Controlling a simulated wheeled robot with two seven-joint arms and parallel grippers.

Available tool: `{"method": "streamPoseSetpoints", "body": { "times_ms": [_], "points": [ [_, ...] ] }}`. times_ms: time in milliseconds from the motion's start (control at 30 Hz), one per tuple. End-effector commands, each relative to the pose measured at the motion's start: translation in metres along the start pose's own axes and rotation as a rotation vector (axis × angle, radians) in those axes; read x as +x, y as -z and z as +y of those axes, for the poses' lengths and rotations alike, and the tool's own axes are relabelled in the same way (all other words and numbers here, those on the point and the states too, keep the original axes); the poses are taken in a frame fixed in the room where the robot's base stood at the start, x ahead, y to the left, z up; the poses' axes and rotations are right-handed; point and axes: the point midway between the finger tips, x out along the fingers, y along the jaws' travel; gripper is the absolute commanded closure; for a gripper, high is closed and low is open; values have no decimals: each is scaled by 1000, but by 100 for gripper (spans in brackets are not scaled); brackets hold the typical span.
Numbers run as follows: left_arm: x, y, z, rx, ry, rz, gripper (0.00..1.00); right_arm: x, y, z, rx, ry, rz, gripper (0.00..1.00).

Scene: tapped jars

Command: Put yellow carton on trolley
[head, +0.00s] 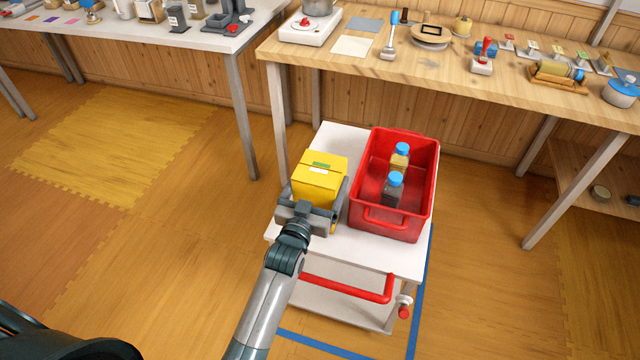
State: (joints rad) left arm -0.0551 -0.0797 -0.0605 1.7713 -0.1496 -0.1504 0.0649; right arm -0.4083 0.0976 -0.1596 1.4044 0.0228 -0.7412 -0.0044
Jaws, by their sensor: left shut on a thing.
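The yellow carton (318,182) has a green label on top and is at the left part of the white trolley's top (341,134). My left gripper (314,190) is shut on the carton, with a finger on each side of it. I cannot tell whether the carton's underside touches the trolley top. The trolley has a red handle (345,288) at its near side. My right gripper is not in view.
A red crate (388,222) on the trolley's right half holds two bottles with blue caps (396,178). A wooden table (450,75) with jars and tools stands behind. A white table (150,35) stands at the back left. Blue tape marks the floor around the trolley.

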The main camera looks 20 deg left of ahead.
Motion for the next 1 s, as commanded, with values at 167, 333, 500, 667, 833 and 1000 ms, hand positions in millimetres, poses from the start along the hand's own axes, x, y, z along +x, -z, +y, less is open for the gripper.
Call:
{"method": "streamPoseSetpoints", "body": {
  "times_ms": [167,333,500,667,833,1000],
  "points": [
    [0,-11,0,0,0,3,64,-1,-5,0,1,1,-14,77],
    [0,-10,0,0,0,4,64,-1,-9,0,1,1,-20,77],
    [0,-13,0,0,0,3,64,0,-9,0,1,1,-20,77],
    [0,-14,0,0,0,1,0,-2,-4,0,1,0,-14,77],
    [0,-14,0,0,0,1,0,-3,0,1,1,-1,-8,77],
    [-2,-12,0,0,0,0,0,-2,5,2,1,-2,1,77]
  ]
}}
